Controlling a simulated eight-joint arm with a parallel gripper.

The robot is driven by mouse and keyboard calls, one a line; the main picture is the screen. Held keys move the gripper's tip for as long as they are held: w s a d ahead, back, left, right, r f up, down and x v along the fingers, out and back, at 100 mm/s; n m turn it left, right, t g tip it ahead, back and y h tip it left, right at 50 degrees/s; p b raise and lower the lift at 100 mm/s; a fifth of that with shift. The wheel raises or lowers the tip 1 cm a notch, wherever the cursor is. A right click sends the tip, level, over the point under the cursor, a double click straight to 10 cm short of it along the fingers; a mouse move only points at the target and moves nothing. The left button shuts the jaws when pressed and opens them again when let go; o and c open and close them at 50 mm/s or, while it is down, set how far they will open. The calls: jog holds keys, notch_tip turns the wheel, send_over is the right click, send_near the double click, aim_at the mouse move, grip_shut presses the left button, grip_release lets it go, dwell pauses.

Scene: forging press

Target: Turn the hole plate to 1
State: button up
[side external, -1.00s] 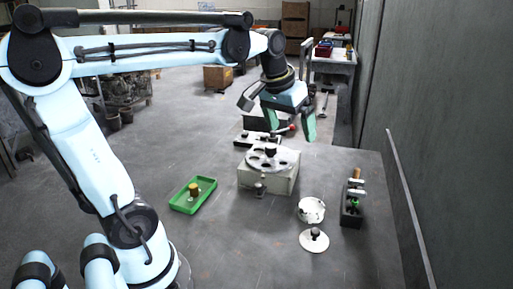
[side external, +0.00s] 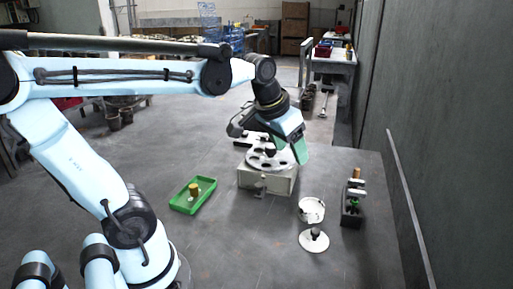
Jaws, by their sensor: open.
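The hole plate (side external: 258,163) is a pale round disc with several dark holes. It lies flat on top of a grey box (side external: 265,183) on the table, in the middle of the side external view. My gripper (side external: 287,150) is open and has come down over the plate's right half. One green finger shows at the plate's right edge; the other is mostly hidden by the gripper body and the arm. I cannot tell whether a finger touches the plate. The knob at its middle and any numbers on it cannot be made out.
A green tray (side external: 181,208) with a brass-coloured piece (side external: 194,189) stands to the left. At the right are a white round dish (side external: 311,216), a white disc with a dark knob (side external: 314,242) and a black rack (side external: 351,219). The table front is clear.

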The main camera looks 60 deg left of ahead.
jog(key=w+a+r+n+g, duration=0.25)
jog(key=w+a, duration=0.25)
jog(key=a, duration=0.4)
jog(key=g, duration=0.3)
send_over(271, 146)
jog(key=shift+n+t+h, duration=0.25)
jog(key=shift+n+h, duration=0.15)
jog(key=shift+n, duration=0.05)
notch_tip(271, 146, down, 12)
jog(key=shift+a, duration=0.1)
grip_shut()
